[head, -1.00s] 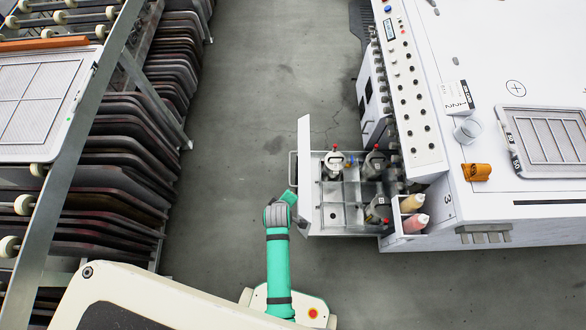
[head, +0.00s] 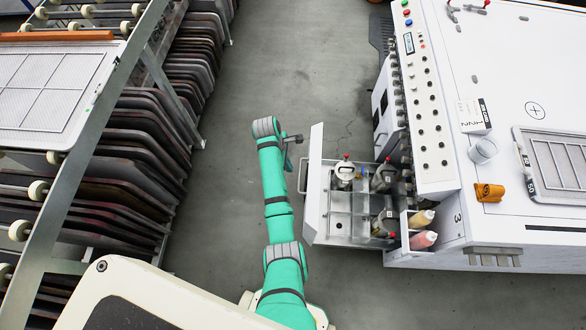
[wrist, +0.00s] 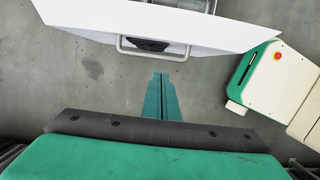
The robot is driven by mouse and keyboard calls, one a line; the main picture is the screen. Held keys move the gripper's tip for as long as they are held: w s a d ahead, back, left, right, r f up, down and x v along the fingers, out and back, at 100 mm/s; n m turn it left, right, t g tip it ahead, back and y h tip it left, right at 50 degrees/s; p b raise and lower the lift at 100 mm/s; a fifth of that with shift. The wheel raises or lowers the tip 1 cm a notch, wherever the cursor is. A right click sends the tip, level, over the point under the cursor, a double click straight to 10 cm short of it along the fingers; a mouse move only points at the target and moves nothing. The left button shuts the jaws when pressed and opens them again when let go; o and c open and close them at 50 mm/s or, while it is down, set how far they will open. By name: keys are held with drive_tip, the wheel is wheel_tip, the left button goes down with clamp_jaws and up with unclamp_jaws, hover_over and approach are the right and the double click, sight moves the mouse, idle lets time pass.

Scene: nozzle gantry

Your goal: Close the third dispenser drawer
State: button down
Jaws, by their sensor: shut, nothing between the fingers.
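The open dispenser drawer (head: 340,226) juts out from the left side of the white machine. A bar handle (head: 302,174) sticks out of that panel. In the wrist view the white panel (wrist: 190,25) crosses the top, with the handle (wrist: 150,54) below its edge. My gripper (head: 288,164) is left of the panel near its far end, apart from it. In the wrist view its teal fingers (wrist: 161,76) are together and empty, below the handle.
The white machine (head: 520,90) fills the right, with a number 3 near the drawer. A side holder (head: 420,246) carries two bottles. A rack of dark screens (head: 140,170) stands on the left. The grey floor aisle (head: 290,60) between them is clear.

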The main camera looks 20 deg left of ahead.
sight(299, 179)
drive_tip(key=d+f, duration=0.1)
drive_tip(key=f, duration=0.1)
drive_tip(key=d+f, duration=0.2)
drive_tip(key=f, duration=0.1)
drive_tip(key=w+d+f, duration=0.1)
drive_tip(key=f, duration=0.2)
drive_tip(key=shift+w+d+f, duration=0.1)
drive_tip(key=shift+d+f, duration=0.1)
drive_tip(key=shift+d, duration=0.05)
drive_tip(key=shift+w+d, duration=0.2)
drive_tip(key=shift+d, duration=0.4)
drive_tip(key=shift+w+d, duration=0.1)
